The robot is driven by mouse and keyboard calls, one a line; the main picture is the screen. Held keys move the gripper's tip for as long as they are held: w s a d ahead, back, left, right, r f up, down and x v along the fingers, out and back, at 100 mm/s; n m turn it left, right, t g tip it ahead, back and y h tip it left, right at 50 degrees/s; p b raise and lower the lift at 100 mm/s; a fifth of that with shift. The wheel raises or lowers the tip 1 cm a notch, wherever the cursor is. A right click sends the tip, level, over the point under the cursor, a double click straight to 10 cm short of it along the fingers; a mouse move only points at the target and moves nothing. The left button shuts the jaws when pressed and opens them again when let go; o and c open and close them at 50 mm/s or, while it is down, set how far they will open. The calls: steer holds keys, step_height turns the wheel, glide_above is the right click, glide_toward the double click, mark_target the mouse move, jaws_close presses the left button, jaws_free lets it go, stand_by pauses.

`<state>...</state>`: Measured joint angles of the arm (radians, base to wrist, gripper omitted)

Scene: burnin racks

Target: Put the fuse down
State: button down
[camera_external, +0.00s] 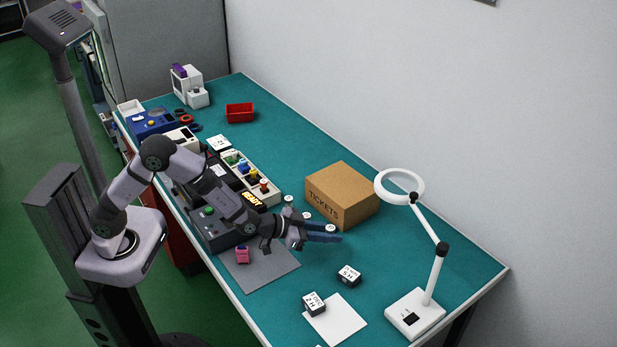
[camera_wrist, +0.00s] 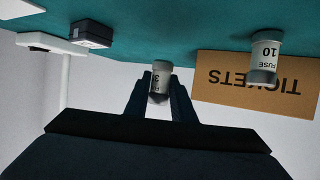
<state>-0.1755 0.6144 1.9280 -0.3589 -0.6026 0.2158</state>
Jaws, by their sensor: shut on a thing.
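My gripper (camera_external: 334,233) is low over the teal bench, in front of the cardboard box. In the wrist view, which is upside down, its dark fingers (camera_wrist: 160,90) are shut on a small grey-and-white fuse (camera_wrist: 159,77). The fuse's label is only partly readable. Its pale round top (camera_external: 330,228) shows at the fingers in the external view. I cannot tell whether its base touches the bench. Another fuse, labelled FUSE 10 (camera_wrist: 265,55), stands apart near the box. Small pale fuse tops (camera_external: 289,198) also show left of the box.
The TICKETS box (camera_external: 342,195) stands close behind my gripper. Black blocks with white labels (camera_external: 349,275) and a white sheet (camera_external: 345,325) lie in front. A ring lamp (camera_external: 415,312) stands right. A grey mat (camera_external: 265,272) with a pink piece (camera_external: 242,254) and electronics (camera_external: 215,228) lie left.

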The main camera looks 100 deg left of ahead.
steer(key=shift+f, duration=2.05)
steer(key=shift+f, duration=0.1)
steer(key=c, duration=1.5)
jaws_free()
